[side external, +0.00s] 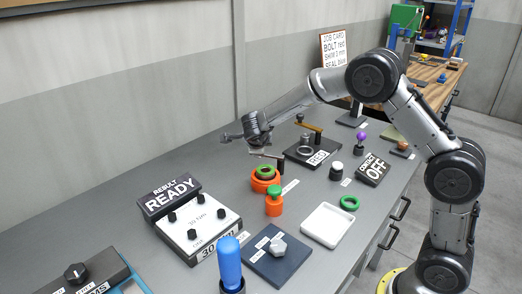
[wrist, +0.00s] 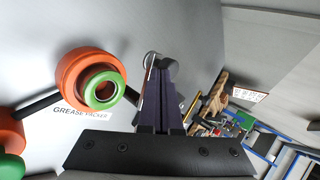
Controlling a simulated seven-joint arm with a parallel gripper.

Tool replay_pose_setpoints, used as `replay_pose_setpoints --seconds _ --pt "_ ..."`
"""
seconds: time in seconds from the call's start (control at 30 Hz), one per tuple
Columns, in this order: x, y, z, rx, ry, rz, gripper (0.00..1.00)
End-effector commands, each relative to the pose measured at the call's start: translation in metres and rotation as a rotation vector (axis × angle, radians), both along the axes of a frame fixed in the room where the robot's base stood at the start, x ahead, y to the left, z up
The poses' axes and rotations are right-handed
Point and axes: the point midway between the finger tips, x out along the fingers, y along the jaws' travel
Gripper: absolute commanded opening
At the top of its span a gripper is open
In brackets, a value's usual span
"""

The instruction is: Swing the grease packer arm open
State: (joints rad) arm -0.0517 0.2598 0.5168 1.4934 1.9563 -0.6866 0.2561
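The grease packer (side external: 264,181) is an orange body with a green ring on the grey bench. In the wrist view I look down on its orange and green rings (wrist: 92,82), beside a "GREASE PACKER" label. A dark bar (wrist: 130,96) runs from it toward my fingers and passes out of sight behind them. My gripper (side external: 262,150) is just above and behind the packer. In the wrist view my gripper (wrist: 161,68) shows fingers close together, with a rounded grey piece (wrist: 168,69) at the tips. I cannot tell whether they hold it.
An orange and green piece (side external: 274,203) stands in front of the packer. A "FEED" block with a crank (side external: 314,153) is behind to the right. A white tray (side external: 328,224), a green ring (side external: 350,202) and a dark block with a knob (side external: 277,250) lie nearer. The READY box (side external: 170,196) is left.

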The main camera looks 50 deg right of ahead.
Motion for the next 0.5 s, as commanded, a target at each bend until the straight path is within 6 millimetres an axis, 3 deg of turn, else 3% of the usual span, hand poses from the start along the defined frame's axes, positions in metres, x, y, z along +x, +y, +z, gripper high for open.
replay_pose_setpoints --seconds 0.3,0.5 --pt "0.015 -0.012 -0.001 0.001 0.000 -0.253 0.00" --pt "0.019 -0.019 0.000 0.000 0.001 -0.299 0.00"
